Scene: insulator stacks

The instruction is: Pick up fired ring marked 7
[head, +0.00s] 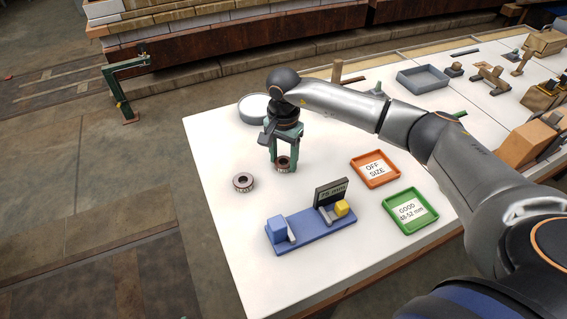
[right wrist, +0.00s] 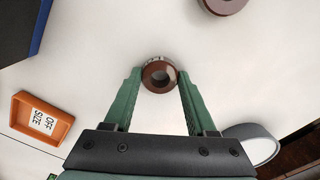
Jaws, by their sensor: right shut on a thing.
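A brown ring (head: 284,163) stands on the white table between the fingers of my right gripper (head: 283,165). In the right wrist view the same ring (right wrist: 160,75) sits between the green fingertips, and my right gripper (right wrist: 160,80) is shut on it. A second brown ring (head: 243,181) lies on the table to the left, apart from the gripper; part of it shows at the top edge of the right wrist view (right wrist: 224,3). I cannot read a number on either ring. My left gripper is not in view.
A blue measuring fixture (head: 300,236) with a dark display (head: 331,192) stands in front. An orange OFF SIZE tray (head: 375,169) and a green GOOD tray (head: 410,211) lie to the right, both empty of rings. A round grey-rimmed dish (head: 254,108) stands behind the gripper.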

